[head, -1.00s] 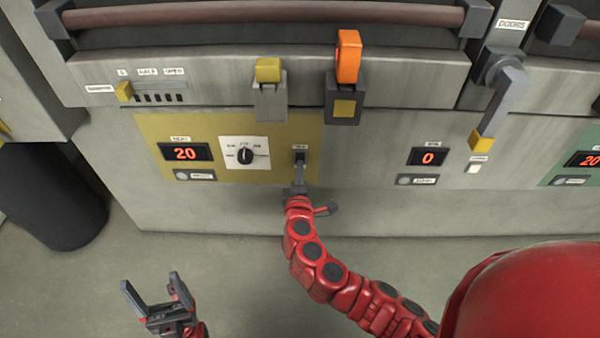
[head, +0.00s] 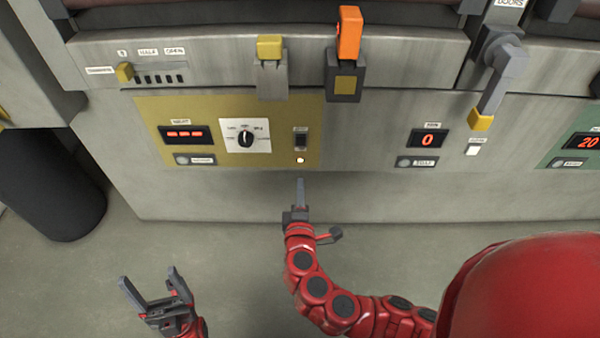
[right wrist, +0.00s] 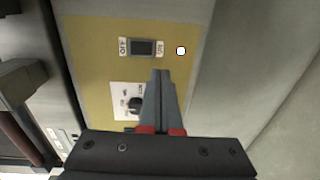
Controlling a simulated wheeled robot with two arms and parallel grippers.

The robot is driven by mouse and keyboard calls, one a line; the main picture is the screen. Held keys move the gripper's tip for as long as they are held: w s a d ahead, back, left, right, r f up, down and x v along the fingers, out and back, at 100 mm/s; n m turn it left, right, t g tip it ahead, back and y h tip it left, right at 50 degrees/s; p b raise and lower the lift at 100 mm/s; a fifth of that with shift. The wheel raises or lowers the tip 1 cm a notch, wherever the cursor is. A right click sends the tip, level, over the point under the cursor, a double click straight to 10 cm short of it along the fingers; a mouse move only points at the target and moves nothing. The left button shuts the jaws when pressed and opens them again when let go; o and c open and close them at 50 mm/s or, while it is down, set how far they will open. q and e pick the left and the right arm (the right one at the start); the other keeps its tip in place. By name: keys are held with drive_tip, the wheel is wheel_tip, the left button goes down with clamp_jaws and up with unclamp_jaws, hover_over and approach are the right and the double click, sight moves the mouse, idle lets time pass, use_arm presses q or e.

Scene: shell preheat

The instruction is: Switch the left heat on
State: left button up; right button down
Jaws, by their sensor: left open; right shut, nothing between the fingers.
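The left heat switch (head: 301,139) is a dark rocker on the yellow panel (head: 280,115), and it also shows in the right wrist view (right wrist: 143,47) between two small labels. A small lamp (head: 300,160) below it glows white. The left display (head: 185,134) shows red dashes. The dial (head: 246,140) sits on a white plate between display and switch. My right gripper (head: 300,180) is shut and empty, just below the lamp and apart from the switch. My left gripper (head: 150,287) is open and empty, low at the left, away from the panel.
Above the panel are a yellow-topped latch (head: 270,62), an orange-handled latch (head: 348,40) and a yellow slider (head: 124,72). A doors lever (head: 492,85) hangs at the right near a second display (head: 428,139). A dark bin (head: 50,190) stands at the left. Floor before the panel is clear.

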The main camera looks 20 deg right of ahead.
drive_tip(key=shift+f+v, duration=0.2)
drive_tip(key=shift+v, duration=1.05)
